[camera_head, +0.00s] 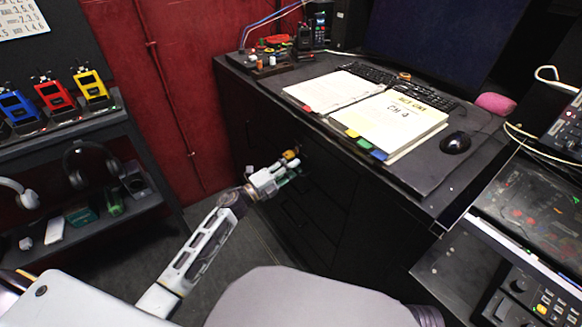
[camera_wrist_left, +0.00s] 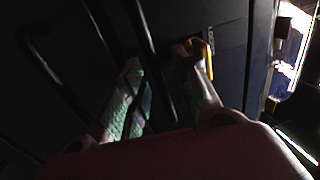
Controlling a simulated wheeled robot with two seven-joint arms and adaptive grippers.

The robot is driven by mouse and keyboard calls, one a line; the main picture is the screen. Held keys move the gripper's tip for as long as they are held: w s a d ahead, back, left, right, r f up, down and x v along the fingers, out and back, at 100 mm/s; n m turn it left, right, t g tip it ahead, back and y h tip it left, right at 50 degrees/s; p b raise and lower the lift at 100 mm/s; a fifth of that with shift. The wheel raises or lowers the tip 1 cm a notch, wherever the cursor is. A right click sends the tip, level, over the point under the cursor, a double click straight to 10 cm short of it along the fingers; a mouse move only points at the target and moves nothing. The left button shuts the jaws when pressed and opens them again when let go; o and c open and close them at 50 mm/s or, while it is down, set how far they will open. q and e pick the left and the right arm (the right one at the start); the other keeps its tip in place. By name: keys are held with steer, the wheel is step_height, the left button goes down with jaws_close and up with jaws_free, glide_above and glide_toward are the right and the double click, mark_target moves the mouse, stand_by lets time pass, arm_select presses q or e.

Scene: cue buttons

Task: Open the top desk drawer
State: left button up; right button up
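The dark desk (camera_head: 345,205) stands at the centre, with dark drawer fronts on its near side. My left gripper (camera_head: 291,165) is at the upper part of these fronts, below the desktop edge. In the left wrist view, my left gripper (camera_wrist_left: 165,88) has its two fingers spread apart. A dark bar handle (camera_wrist_left: 149,55) runs between the fingers; contact with them cannot be made out. A second dark handle (camera_wrist_left: 48,68) shows further left. A small yellow item (camera_wrist_left: 207,48) is by the right fingertip. No drawer gap is visible. My right gripper is not in view.
An open binder (camera_head: 400,118), a keyboard and a black mouse (camera_head: 455,142) lie on the desktop. A shelf (camera_head: 75,125) with headphones and coloured devices stands at the left.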

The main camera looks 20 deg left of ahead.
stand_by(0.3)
arm_select(q)
steer(key=shift+c, duration=1)
jaws_close()
